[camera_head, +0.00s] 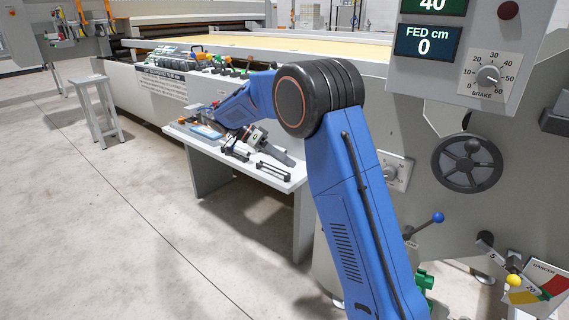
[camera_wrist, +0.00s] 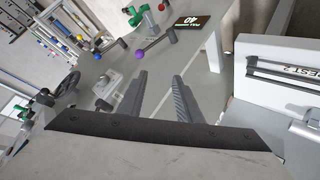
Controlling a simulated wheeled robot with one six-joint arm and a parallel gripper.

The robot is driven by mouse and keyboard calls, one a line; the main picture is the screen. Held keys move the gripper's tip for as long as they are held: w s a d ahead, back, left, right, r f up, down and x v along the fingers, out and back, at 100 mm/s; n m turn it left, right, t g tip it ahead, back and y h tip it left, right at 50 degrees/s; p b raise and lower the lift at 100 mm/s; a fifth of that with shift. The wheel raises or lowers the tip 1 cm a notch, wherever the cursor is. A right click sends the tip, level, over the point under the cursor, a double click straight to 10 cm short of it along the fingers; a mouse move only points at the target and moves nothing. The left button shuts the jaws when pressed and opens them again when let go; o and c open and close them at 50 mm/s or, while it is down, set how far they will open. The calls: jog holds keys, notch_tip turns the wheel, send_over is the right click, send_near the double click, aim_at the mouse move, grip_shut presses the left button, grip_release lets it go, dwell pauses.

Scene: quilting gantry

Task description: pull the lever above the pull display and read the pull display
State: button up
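In the wrist view a small dark display (camera_wrist: 187,21) shows upside down at the top. It reads 40, with a label that looks like PULL. A lever with a purple ball (camera_wrist: 140,54) stands just below and left of it in the picture. My gripper (camera_wrist: 160,77) is open and empty, its two grey fingers apart and pointing toward the lever. The ball appears beyond the fingertips, not between them. In the head view a cut-off green display (camera_head: 433,5) reads 40; its label is not visible. My arm reaches over the bench; its fingers are hard to make out there.
A FED cm display (camera_head: 427,43) reads 0, beside a brake dial (camera_head: 488,75). A handwheel (camera_head: 467,163), a blue-ball lever (camera_head: 438,217) and a yellow-ball lever (camera_head: 513,280) are at right. Tools lie on the bench (camera_head: 290,181). The floor at left is clear around a stool (camera_head: 95,78).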

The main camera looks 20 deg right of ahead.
jog(key=s+d+r+n+t+y, duration=0.2)
jog(key=s+d+r+n+y, duration=0.15)
jog(key=s, duration=0.65)
jog(key=s+d+r+n+t+y, duration=0.1)
jog(key=s+d+r+n+y, duration=0.2)
jog(key=s, duration=0.7)
jog(key=s+f+n+t+y, duration=0.1)
jog(key=s+f+n+t, duration=0.2)
jog(key=s, duration=0.7)
jog(key=s+a+f+n+t+y, duration=0.1)
jog(key=s+f+n+t+y, duration=0.1)
jog(key=s+n, duration=0.4)
jog(key=s+f+t, duration=0.1)
jog(key=s, duration=0.4)
jog(key=shift+a+f+t, duration=0.3)
jog(key=shift+f, duration=0.05)
jog(key=shift+s+f+n+y, duration=0.15)
jog(key=shift+s+n+y, duration=0.1)
jog(key=shift+c, duration=0.9)
jog(key=shift+a, duration=0.1)
grip_shut()
